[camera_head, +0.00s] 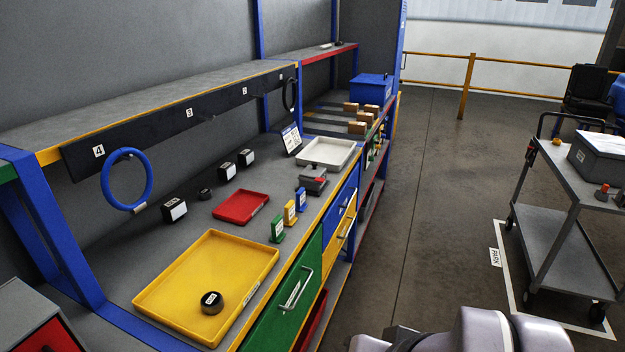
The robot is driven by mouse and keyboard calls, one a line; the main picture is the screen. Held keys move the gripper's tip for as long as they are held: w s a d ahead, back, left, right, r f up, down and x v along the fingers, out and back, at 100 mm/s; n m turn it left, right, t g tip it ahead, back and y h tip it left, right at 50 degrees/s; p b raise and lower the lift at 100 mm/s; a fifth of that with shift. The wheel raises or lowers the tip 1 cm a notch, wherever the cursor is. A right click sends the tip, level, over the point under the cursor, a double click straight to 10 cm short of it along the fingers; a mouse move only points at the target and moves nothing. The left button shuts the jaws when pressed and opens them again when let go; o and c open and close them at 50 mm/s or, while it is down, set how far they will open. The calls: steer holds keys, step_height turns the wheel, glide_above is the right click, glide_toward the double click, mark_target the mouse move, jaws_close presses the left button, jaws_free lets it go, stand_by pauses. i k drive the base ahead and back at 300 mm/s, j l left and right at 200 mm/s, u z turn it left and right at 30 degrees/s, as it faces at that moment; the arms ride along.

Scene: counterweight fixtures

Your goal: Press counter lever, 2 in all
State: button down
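A small grey device with a red part (314,180) stands on the workbench, just in front of the white tray. It looks like the counter, but its lever and any reading are too small to make out. Grey rounded parts of my own arm show at the bottom right edge, over the floor and well apart from the bench. My gripper's fingers are not in view.
The bench holds a yellow tray (165,297) with a dark round weight (212,301), a red tray (240,207), a white tray (345,153) and small coloured stands (289,213). A blue ring (107,183) hangs from the rail. A grey cart (570,175) stands right; the aisle floor between is clear.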

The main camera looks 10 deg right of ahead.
mark_target(318, 180)
steer(key=i+l, duration=0.25)
steer(key=i, duration=0.2)
steer(key=i+l+z, duration=0.15)
steer(key=i, duration=0.3)
steer(key=i+l, duration=0.3)
steer(key=i, duration=0.15)
steer(key=i+l+z, duration=0.1)
steer(key=i, duration=0.35)
steer(key=l, duration=0.05)
